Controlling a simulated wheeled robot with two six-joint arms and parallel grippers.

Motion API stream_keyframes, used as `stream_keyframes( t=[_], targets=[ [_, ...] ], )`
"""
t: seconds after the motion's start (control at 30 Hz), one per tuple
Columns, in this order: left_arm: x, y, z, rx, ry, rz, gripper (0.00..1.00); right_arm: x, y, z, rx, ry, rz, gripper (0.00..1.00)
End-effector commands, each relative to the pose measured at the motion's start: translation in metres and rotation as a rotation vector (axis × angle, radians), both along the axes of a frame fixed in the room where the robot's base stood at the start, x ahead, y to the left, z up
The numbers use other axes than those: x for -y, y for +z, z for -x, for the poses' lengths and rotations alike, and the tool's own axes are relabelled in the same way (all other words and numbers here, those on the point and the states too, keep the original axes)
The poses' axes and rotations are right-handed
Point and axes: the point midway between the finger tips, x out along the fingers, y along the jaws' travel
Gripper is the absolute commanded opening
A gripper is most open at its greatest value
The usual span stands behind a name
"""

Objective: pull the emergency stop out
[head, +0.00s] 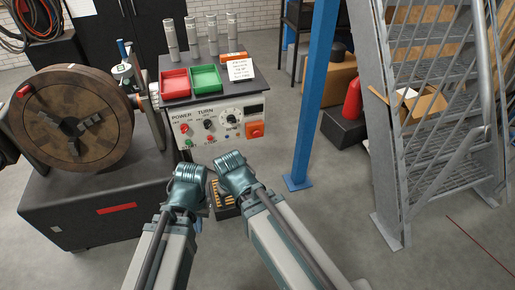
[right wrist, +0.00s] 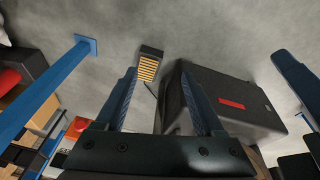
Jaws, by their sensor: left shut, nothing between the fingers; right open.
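The emergency stop (head: 255,130) is an orange-red button on an orange square plate. It sits at the right end of the white control panel (head: 205,142) in the head view. I cannot tell whether it is pressed in. My left gripper (head: 190,175) is shut and empty, below the panel's lower left part. My right gripper (head: 233,167) is just below the panel's lower edge, left of the stop and apart from it. Its two blue fingers also show in the right wrist view (right wrist: 158,92), spread open with nothing between them. The head view hides most of both grippers' fingers.
A large round chuck (head: 80,120) on a dark base (head: 95,212) stands left. Red (head: 175,83) and green (head: 206,78) trays sit atop the panel's cabinet. A blue post (head: 316,95) and metal stairs (head: 425,120) stand right. A yellow-striped pedal (right wrist: 148,68) lies on the floor.

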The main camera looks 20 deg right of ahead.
Motion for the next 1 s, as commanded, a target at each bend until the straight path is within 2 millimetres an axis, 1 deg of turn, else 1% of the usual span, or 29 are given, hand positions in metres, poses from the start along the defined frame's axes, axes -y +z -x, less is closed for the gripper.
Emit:
stream_keyframes(
  t=[0.03,0.2,0.27,0.3,0.37,0.5,0.67,0.7,0.83,1.0],
  targets=[
    [0.0,-0.036,0.0,0.0,0.0,0.0,0.0,0.002,-0.032,-0.015,0.058,-0.018,-0.022,0.81],
    [0.0,-0.09,0.0,0.001,0.0,-0.001,0.0,0.009,-0.068,-0.064,0.268,-0.073,-0.096,0.81],
    [0.0,-0.109,0.0,0.001,0.0,-0.001,0.0,0.012,-0.078,-0.08,0.341,-0.092,-0.122,0.81],
    [0.0,-0.122,0.0,0.002,0.0,0.0,0.0,0.015,-0.084,-0.091,0.391,-0.104,-0.139,0.81],
    [0.0,-0.141,0.0,0.002,0.0,0.0,0.0,0.02,-0.093,-0.106,0.466,-0.125,-0.165,0.81],
    [0.0,-0.185,-0.001,0.003,0.0,-0.001,0.0,0.033,-0.109,-0.137,0.641,-0.166,-0.222,0.81],
    [0.0,-0.236,-0.001,0.003,-0.001,-0.001,0.0,0.051,-0.121,-0.166,0.844,-0.21,-0.281,0.81],
    [0.0,-0.249,-0.001,0.003,-0.001,-0.001,0.0,0.057,-0.124,-0.172,0.894,-0.221,-0.296,0.81],
    [0.0,-0.291,-0.001,0.005,-0.002,-0.002,0.0,0.075,-0.131,-0.187,1.061,-0.252,-0.342,0.81],
    [0.0,-0.345,-0.001,0.006,-0.002,-0.001,0.0,0.102,-0.137,-0.197,1.28,-0.285,-0.395,0.81]
  ],
)
